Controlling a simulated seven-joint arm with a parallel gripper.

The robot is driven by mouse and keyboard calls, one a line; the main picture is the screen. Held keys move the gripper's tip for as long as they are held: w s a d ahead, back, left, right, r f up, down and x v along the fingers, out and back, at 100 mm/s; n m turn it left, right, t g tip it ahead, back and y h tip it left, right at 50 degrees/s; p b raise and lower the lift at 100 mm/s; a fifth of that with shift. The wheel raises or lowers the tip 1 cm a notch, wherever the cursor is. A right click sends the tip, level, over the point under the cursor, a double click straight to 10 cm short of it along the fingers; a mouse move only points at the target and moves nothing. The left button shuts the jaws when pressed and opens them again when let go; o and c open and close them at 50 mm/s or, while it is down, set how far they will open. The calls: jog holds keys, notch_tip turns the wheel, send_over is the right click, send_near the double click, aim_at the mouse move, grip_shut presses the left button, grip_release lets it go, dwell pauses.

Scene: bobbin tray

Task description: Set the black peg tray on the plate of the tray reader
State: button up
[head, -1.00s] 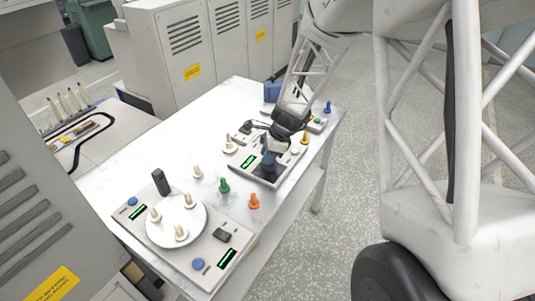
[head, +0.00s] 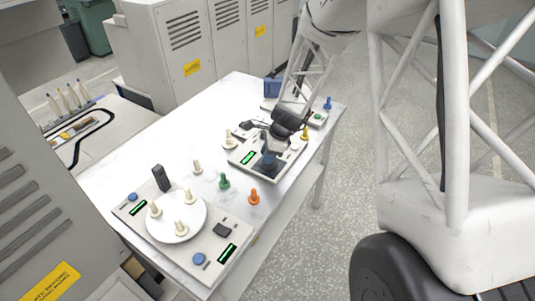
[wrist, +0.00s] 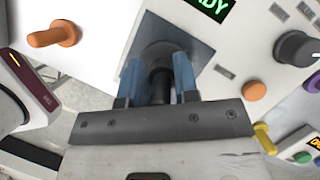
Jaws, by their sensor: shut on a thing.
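My gripper (wrist: 160,80) is shut on a black peg-like part (wrist: 160,88), which shows between its blue fingers in the wrist view. A dark round shape beyond the fingertips lies over a dark square plate (wrist: 204,50); the fingers hide much of it. I take this dark piece to be the black peg tray. The square plate is on the pale tray reader (head: 241,165), which has a lit green display (head: 248,158). In the head view my gripper (head: 268,152) is low over the reader. I cannot tell whether the tray touches the plate.
A device with a round white plate (head: 160,232) carrying cream pegs stands at the table's near end. Green (head: 224,182), orange (head: 254,197), yellow (head: 305,132) and blue (head: 327,103) pegs stand around the reader. The table's left middle (head: 150,150) is clear.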

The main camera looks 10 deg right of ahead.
jog(key=o, duration=1)
jog(key=shift+r, duration=0.1)
jog(key=v, duration=0.7)
jog(key=shift+d+r, duration=0.2)
jog(key=shift+r, duration=0.1)
